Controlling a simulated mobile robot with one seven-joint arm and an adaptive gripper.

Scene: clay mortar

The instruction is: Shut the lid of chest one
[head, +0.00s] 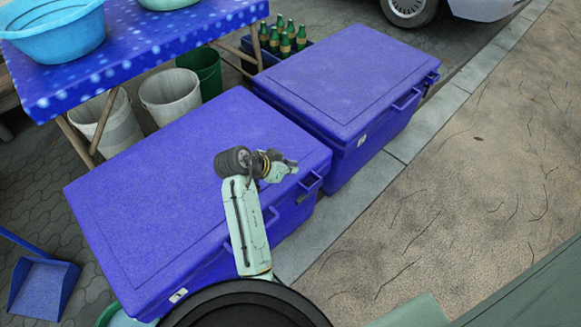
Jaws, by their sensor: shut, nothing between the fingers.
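Two blue chests stand side by side, and both lids look shut and flat. The near chest (150,215) has a small white label on its front left. The far chest (345,75) also has a small label on its front. The labels are too small to read, so I cannot tell which is chest one. My gripper (290,168) is shut and empty, over the right end of the near chest's lid. My arm hides part of this chest's front. I cannot tell whether the gripper touches the lid.
A blue spotted table (130,62) with a blue basin (52,38) stands at the back left. Buckets (170,95) stand under it. Green bottles (285,42) stand in a crate behind the far chest. A blue dustpan (43,288) lies at left. Open pavement (450,190) lies to the right.

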